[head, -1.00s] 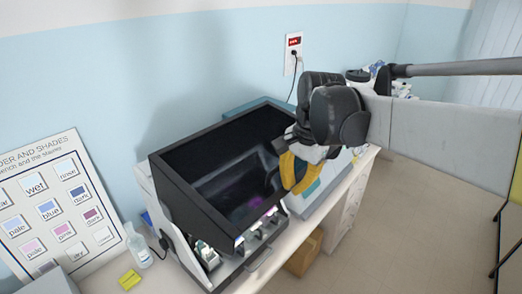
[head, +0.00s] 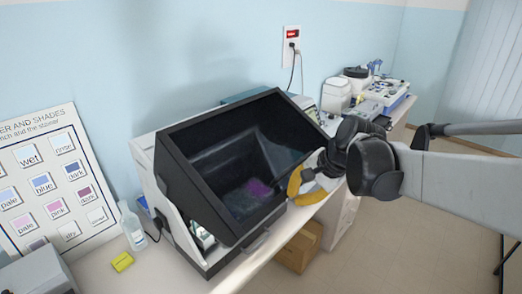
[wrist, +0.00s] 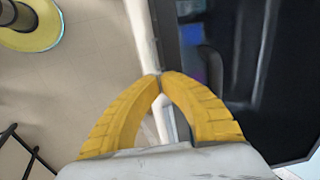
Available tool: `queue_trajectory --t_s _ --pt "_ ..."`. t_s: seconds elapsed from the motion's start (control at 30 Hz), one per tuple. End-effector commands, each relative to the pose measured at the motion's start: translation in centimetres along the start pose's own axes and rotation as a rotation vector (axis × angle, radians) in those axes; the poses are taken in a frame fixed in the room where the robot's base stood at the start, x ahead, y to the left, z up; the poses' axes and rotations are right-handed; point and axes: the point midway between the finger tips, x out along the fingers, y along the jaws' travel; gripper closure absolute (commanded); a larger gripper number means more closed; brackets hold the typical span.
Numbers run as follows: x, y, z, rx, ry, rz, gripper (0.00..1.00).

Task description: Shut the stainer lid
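The stainer (head: 148,150) stands on the bench, a white and black box. Its black-framed lid (head: 172,175) with a dark clear pane is low over the front. White parts show in a side gap under its left end, and I cannot tell whether it is fully seated. My gripper (head: 297,186) has yellow fingers and is at the lid's right front edge. In the wrist view the fingertips (wrist: 161,75) meet with nothing between them, beside the dark lid edge (wrist: 190,35). I cannot tell whether they touch it.
A shade chart (head: 45,185), a clear bottle (head: 132,228) and a yellow block (head: 122,262) are left of the stainer. Lab devices (head: 375,95) stand on the bench behind right. A cardboard box (head: 298,248) is on the floor below. The floor at right is mostly clear.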

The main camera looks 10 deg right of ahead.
Motion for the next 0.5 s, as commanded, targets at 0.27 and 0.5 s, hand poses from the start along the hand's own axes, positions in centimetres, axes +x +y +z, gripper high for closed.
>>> queue_trajectory --t_s 0.27,0.5 --pt "8.8 4.4 -0.2 0.002 0.001 -0.210 1.00" --pt "15.9 6.3 -0.2 0.001 0.000 -0.391 1.00"
